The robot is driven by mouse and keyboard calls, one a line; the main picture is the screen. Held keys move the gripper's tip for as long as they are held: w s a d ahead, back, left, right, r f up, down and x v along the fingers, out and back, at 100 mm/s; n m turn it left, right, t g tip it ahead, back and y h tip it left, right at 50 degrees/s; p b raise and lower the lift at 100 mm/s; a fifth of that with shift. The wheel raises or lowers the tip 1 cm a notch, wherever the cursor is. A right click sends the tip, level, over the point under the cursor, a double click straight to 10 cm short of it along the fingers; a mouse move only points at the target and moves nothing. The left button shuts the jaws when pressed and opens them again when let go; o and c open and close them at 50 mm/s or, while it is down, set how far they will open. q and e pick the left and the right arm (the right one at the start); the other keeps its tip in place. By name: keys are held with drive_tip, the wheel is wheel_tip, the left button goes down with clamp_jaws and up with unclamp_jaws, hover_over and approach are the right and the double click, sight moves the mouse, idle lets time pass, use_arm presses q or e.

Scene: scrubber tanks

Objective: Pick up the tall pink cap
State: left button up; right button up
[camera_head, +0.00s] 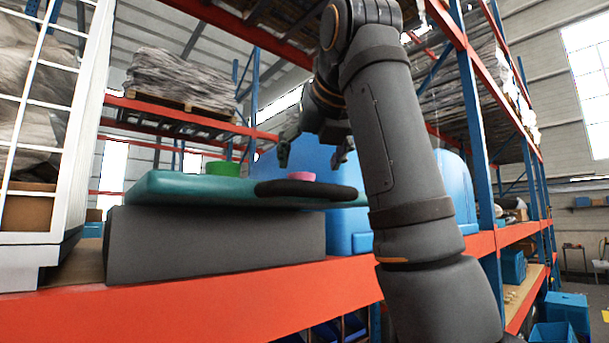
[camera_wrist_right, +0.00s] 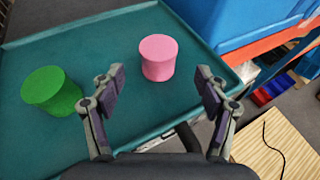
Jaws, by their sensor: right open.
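The pink cap (camera_wrist_right: 158,58) stands upright on a teal tray (camera_wrist_right: 120,122) in the right wrist view, ahead of the fingers and between their lines. In the head view only the upper part of the pink cap (camera_head: 302,176) shows above a dark rounded edge. My right gripper (camera_wrist_right: 156,92) is open and empty, with its two fingers spread wide and apart from the cap. In the head view the right gripper (camera_head: 312,153) hangs just above the cap. My left gripper is not in view.
A green cap (camera_wrist_right: 52,91) stands on the tray left of my right gripper; it also shows in the head view (camera_head: 224,168). A large blue tank (camera_wrist_right: 230,20) rises behind the tray. The tray rests on a grey block (camera_head: 215,245) on an orange shelf beam (camera_head: 215,305).

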sight(305, 176)
drive_tip(key=x, duration=0.3)
drive_tip(key=shift+w+a, duration=0.15)
drive_tip(key=shift+a, duration=0.1)
drive_tip(key=p+x, duration=0.2)
drive_tip(key=x, duration=0.1)
drive_tip(key=shift+d+f, duration=0.1)
drive_tip(key=shift+f, duration=0.15)
drive_tip(key=shift+w+f, duration=0.45)
drive_tip(key=shift+w, duration=0.2)
drive_tip(key=c, duration=0.3)
drive_tip(key=shift+s, duration=0.1)
drive_tip(key=c, duration=0.8)
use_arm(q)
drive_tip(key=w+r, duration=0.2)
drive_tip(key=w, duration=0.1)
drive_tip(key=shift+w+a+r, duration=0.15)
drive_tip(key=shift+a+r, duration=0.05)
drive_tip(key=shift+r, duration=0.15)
use_arm(e)
drive_tip(key=shift+c, duration=1.2)
